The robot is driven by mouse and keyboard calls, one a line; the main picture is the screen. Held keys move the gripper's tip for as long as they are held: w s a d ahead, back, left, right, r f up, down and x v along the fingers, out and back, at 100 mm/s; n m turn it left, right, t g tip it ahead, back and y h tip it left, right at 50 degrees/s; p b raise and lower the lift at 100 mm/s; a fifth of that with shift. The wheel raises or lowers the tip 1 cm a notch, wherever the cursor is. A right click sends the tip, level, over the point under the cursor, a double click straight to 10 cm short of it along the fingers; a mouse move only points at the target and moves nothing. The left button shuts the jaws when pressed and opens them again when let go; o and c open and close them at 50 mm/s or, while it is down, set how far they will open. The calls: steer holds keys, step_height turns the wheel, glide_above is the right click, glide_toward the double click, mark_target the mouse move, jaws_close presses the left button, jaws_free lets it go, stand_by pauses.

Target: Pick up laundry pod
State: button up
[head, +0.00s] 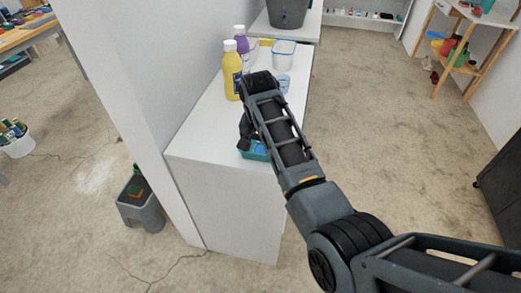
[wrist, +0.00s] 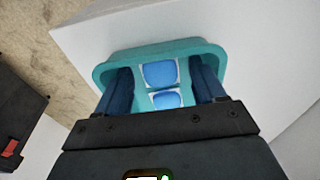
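Two blue laundry pods with whitish edges, one farther (wrist: 160,73) and one nearer (wrist: 166,100), lie in a teal tray (wrist: 150,51) in the wrist view. My gripper (wrist: 162,84) is open, its two dark fingers well apart, one on each side of the pods. The fingers reach down within the tray's outline; I cannot tell how deep. Neither finger appears to touch a pod. The nearer pod's lower edge is hidden by my gripper body. In the head view the teal tray (head: 257,156) shows partly beneath my arm, with a bit of blue inside.
The tray stands on a white counter (head: 203,133) near its front end. Farther back on it are a yellow bottle (head: 232,77), a purple bottle (head: 242,45) and clear containers (head: 284,53). A wall borders the counter's left side. Floor to the right is open.

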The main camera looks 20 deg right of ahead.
steer(key=c, duration=1)
